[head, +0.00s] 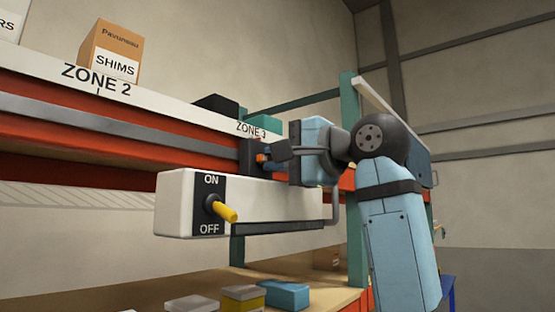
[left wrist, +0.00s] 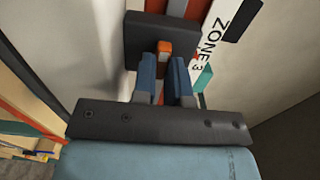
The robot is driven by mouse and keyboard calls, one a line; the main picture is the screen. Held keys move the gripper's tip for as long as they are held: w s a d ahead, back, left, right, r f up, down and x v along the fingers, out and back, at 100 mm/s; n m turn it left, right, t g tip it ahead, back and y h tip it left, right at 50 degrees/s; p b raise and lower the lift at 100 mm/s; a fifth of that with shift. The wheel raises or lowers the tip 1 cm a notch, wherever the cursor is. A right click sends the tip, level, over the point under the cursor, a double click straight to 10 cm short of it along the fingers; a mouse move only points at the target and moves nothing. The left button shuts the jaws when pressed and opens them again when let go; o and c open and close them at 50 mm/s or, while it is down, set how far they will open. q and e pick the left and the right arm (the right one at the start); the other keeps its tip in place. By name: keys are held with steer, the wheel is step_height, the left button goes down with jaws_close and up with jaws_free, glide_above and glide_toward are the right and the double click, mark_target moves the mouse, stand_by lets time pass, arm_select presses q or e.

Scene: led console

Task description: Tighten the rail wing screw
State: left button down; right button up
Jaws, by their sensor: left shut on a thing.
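The rail wing screw shows as a small orange piece (head: 261,158) on a dark block (head: 246,155) at the shelf rail, below the "ZONE 3" label. It also shows in the left wrist view (left wrist: 165,48), upright against the dark block (left wrist: 148,33). My left gripper (head: 271,157) reaches it from the right and is shut on it. In the left wrist view, its two blue-grey fingers (left wrist: 166,72) stand on either side of the orange piece and hide its lower part. My right gripper is not in view.
A white console (head: 270,203) with an ON/OFF plate hangs just below my gripper. Its yellow lever (head: 224,211) sticks out to the right, tilted slightly down. A SHIMS box (head: 110,50) stands on the shelf above. Small containers (head: 243,297) lie on the wooden bench below.

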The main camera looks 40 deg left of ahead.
arm_select(q)
steer(key=c, duration=1.1)
jaws_free()
steer(key=shift+c, duration=0.2)
steer(key=shift+d, duration=0.1)
steer(key=w+d+b, duration=0.1)
steer(key=d+b, duration=0.1)
steer(key=d, duration=1.1)
steer(key=shift+w+d+b, duration=0.25)
steer(key=shift+d+b, duration=0.05)
steer(key=shift+d, duration=0.1)
steer(key=shift+a, duration=0.1)
